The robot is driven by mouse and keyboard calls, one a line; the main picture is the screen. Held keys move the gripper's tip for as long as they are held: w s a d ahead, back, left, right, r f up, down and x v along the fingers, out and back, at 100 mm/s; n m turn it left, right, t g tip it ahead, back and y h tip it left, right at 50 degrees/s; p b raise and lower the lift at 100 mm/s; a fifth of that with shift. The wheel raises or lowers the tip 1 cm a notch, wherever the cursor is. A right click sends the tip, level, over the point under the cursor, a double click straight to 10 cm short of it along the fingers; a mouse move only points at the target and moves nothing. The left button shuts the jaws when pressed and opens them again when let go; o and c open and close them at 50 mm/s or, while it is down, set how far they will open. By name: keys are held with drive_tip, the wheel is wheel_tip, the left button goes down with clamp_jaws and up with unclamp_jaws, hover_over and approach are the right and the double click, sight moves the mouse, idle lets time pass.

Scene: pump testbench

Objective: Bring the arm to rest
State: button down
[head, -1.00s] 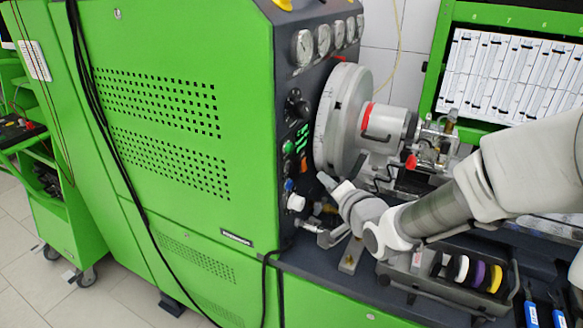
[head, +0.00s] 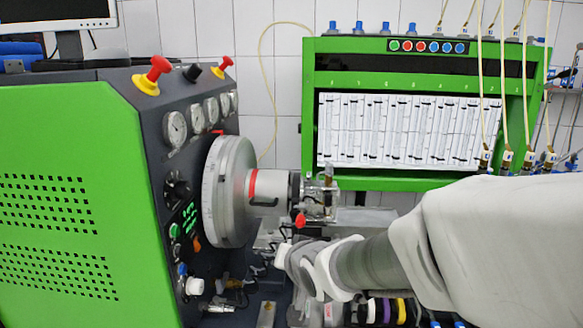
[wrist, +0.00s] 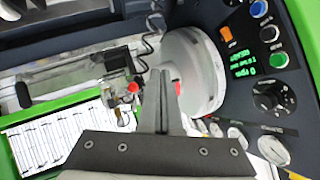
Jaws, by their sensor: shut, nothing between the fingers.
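My arm (head: 375,265) reaches in from the right of the head view, in front of the test bench. Its far end is close to the pump area, low in the middle of the picture; the fingers are hard to make out there. In the wrist view my gripper (wrist: 165,82) shows with its fingers together and nothing between them. They point toward the grey flywheel (wrist: 195,72) and the bench behind it; I cannot tell the exact gap.
The green bench housing (head: 70,200) stands at the left, with gauges (head: 175,128) and buttons on its dark panel. The flywheel (head: 228,190) and pump (head: 318,198) are beyond my arm. A green cabinet with a white tube display (head: 408,130) stands behind.

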drive_tip(key=s+d+r+g+h, duration=0.2)
drive_tip(key=s+d+r+h, duration=0.15)
drive_tip(key=s+d, duration=0.7)
drive_tip(key=s+d+g, duration=0.1)
drive_tip(key=s+d, duration=0.1)
drive_tip(key=s, duration=0.4)
drive_tip(key=s+d+f+n+g, duration=0.1)
drive_tip(key=s+d+g, duration=0.1)
drive_tip(key=s, duration=0.4)
drive_tip(key=shift+s+d+n, duration=0.25)
drive_tip(key=shift+d+n, duration=0.05)
drive_tip(key=shift+d, duration=0.5)
